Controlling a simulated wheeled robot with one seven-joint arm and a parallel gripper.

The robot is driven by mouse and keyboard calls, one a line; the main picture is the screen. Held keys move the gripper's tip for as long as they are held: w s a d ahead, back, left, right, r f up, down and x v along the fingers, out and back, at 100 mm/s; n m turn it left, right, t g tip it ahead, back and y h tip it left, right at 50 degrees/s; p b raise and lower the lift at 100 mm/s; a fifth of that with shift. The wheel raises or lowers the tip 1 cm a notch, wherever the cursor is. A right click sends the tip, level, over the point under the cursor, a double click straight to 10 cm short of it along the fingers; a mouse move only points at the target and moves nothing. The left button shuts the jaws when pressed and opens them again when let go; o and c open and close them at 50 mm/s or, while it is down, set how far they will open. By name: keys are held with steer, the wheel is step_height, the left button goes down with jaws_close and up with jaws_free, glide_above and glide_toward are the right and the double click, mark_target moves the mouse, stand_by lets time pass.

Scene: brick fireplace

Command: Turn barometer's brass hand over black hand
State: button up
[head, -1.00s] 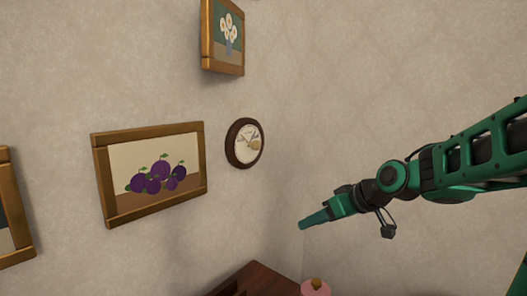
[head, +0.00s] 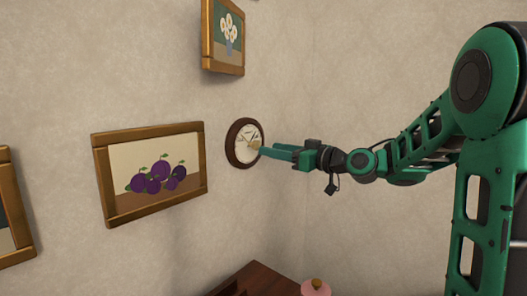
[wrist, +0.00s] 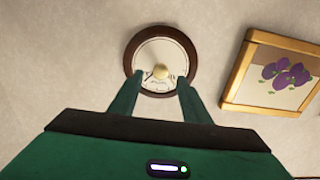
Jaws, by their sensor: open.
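The barometer (head: 240,134) is a round dial with a dark brown rim and a pale face, hung on the wall. In the wrist view the barometer (wrist: 160,36) lies straight ahead, with a round brass knob (wrist: 160,71) at its middle. My gripper (head: 266,152) points at the dial from the right in the head view. In the wrist view my gripper (wrist: 160,78) is open, its two green fingers on either side of the knob. Whether the fingers reach the knob's depth cannot be told. The hands on the dial are too small to tell apart.
A plum picture (head: 152,172) hangs left of the barometer, and a flower picture (head: 226,38) hangs above it. A dark wooden cabinet top (head: 262,280) with a pink lidded pot (head: 315,288) stands below. The wall to the right is clear.

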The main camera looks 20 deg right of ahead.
mark_target(254, 145)
steer(key=shift+x, duration=2.4)
steer(key=c, duration=1)
